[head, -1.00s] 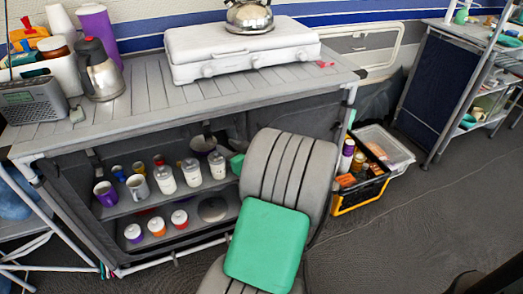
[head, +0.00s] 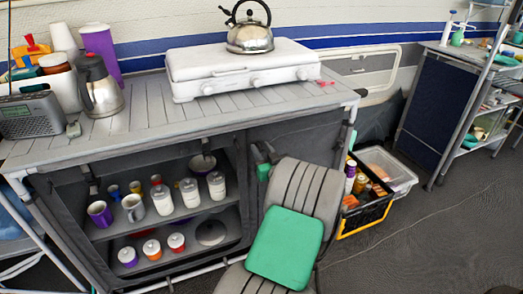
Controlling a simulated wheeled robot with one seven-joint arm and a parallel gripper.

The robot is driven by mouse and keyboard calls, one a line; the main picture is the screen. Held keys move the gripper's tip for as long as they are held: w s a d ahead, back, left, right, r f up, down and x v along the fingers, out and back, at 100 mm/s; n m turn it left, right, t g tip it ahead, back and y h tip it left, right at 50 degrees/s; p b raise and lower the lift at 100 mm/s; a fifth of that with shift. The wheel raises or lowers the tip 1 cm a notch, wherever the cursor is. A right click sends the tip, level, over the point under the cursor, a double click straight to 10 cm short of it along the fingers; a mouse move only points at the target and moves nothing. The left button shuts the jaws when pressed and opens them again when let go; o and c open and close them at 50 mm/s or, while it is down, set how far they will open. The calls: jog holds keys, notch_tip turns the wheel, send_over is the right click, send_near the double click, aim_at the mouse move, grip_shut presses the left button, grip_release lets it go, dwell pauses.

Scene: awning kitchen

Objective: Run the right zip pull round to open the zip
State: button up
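The storage unit has a dark fabric front under its slatted top. Its left bay is open.
Mugs, jars and lidded pots stand on the left bay's shelves (head: 205,222). A white stove (head: 240,77) with a kettle (head: 250,38) is on top. A black and yellow crate (head: 375,213) and a clear box (head: 392,172) stand right of the unit. Floor further right is clear.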

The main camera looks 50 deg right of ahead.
grip_shut()
dwell(1.3)
